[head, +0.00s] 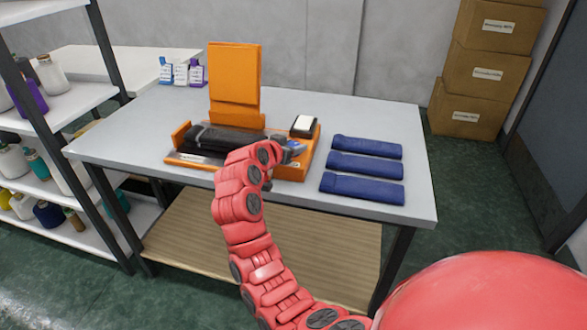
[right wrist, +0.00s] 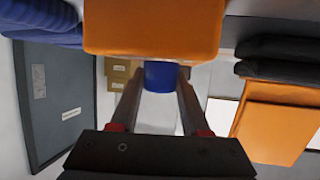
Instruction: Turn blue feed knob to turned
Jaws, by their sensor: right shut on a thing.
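The orange machine (head: 292,170) stands on the table with a dark roll of fabric (head: 225,140) lying across it. The blue feed knob (head: 298,150) is on the machine's right part, partly hidden by my right gripper (head: 284,150). In the right wrist view the blue feed knob (right wrist: 160,75) sits between the two fingertips of my right gripper (right wrist: 160,84), against the orange body (right wrist: 150,25). The fingers are shut on the knob. How far the knob is turned cannot be told. My left gripper is not in view.
Several folded blue pieces (head: 362,167) lie on the grey table (head: 395,115) right of the machine. Small labelled bottles (head: 181,72) stand at the back left.

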